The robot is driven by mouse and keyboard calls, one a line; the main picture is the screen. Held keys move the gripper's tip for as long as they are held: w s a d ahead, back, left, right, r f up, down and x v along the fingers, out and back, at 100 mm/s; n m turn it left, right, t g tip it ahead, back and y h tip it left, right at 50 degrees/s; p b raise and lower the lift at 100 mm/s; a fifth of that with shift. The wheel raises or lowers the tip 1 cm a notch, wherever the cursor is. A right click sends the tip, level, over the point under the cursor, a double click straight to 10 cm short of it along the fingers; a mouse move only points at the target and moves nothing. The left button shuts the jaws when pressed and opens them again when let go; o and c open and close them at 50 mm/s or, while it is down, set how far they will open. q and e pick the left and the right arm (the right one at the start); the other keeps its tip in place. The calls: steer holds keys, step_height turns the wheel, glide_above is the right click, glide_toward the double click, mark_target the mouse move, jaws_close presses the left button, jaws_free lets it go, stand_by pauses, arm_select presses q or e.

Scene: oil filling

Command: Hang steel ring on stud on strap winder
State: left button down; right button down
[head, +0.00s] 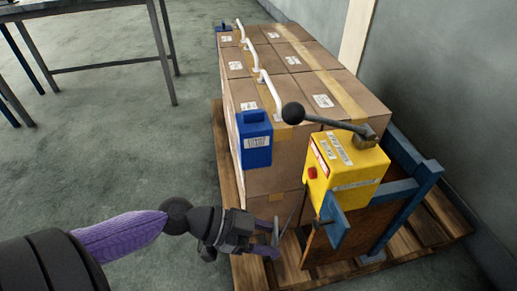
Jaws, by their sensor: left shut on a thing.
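The strap winder (345,172) is a yellow box with labels, a red part (312,173) on its left face and a crank lever ending in a dark ball knob. It sits in a blue frame at the near end of the boxes. My left gripper (271,239) is shut on a small, thin grey thing, apparently the steel ring (276,231), left of the winder and lower in the picture. A thin dark line runs from the ring area up towards the winder's left side. I cannot make out the stud. My right gripper is not in view.
Cardboard boxes (254,95) stand on a wooden pallet (228,172), with white straps or tubes on top. A blue container (254,140) hangs against their near left side. A table (95,15) stands at upper left. A wall is at right. The floor left of the pallet is clear.

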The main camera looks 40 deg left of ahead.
arm_select(q)
steer(key=shift+w+d, duration=0.35)
steer(key=shift+w, duration=0.15)
steer(key=shift+w+d+f+p, duration=0.1)
steer(key=shift+w+d+p, duration=0.25)
steer(key=shift+w+d, duration=0.8)
steer(key=shift+w+d+f+p, duration=0.1)
steer(key=shift+w+d+p, duration=0.25)
steer(key=shift+w+d, duration=0.8)
steer(key=shift+w+d+f+b, duration=0.1)
steer(key=shift+w+f+b, duration=0.6)
steer(key=shift+b, duration=0.2)
steer(key=c, duration=0.7)
jaws_free()
steer(key=o, duration=0.6)
steer(key=shift+r, duration=0.1)
